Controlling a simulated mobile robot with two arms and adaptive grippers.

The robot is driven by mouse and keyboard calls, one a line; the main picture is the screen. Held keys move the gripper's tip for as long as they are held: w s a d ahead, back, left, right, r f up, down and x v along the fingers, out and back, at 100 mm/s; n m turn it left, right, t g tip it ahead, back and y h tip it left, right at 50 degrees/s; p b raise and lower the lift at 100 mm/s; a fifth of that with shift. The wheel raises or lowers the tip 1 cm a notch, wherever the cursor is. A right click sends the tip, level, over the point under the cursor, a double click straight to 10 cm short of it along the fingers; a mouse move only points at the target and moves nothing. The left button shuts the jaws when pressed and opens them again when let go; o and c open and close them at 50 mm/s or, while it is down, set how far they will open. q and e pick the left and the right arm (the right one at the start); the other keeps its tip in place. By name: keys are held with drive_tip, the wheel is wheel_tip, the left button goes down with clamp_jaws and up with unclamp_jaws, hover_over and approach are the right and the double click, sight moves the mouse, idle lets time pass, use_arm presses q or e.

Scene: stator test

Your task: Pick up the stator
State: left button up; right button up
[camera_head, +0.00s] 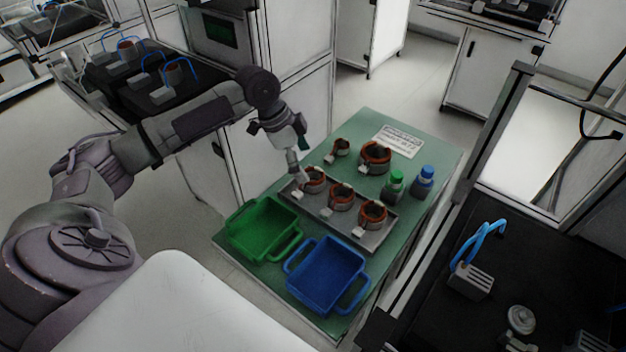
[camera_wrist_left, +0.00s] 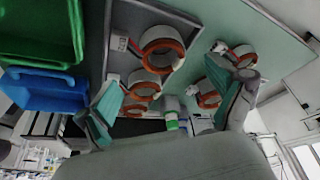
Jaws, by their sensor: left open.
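Three stators, ring-shaped with copper-coloured windings and small white connector blocks, sit in a grey metal tray (camera_head: 333,223): a left one (camera_head: 313,181), a middle one (camera_head: 341,197) and a right one (camera_head: 373,214). Two more stand on the green table behind the tray, a small one (camera_head: 340,148) and a larger one (camera_head: 376,156). My left gripper (camera_head: 299,174) is beside and above the left stator, open and empty. In the left wrist view its fingers (camera_wrist_left: 178,92) are spread, with stators beyond them; the nearest stator (camera_wrist_left: 162,50) appears upper centre. Contact cannot be told. My right gripper is out of view.
A green bin (camera_head: 238,232) and a blue bin (camera_head: 306,291) stand at the table's front. A printed sheet (camera_head: 398,141) lies at the back. Cabinets and a framed bench surround the table.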

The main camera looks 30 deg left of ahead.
sight(308, 174)
use_arm(q)
drive_tip(key=shift+w+d+f, duration=0.1)
drive_tip(key=shift+f, duration=0.5)
drive_tip(key=x, duration=0.2)
drive_tip(key=p+x, duration=0.1)
drive_tip(key=shift+w+f, duration=0.1)
drive_tip(key=shift+f, duration=0.25)
drive_tip(key=shift+w+f, duration=0.1)
drive_tip(key=shift+f, duration=0.2)
drive_tip(key=shift+c, duration=1.4)
drive_tip(key=c, duration=1.1)
drive_tip(key=shift+c, duration=0.9)
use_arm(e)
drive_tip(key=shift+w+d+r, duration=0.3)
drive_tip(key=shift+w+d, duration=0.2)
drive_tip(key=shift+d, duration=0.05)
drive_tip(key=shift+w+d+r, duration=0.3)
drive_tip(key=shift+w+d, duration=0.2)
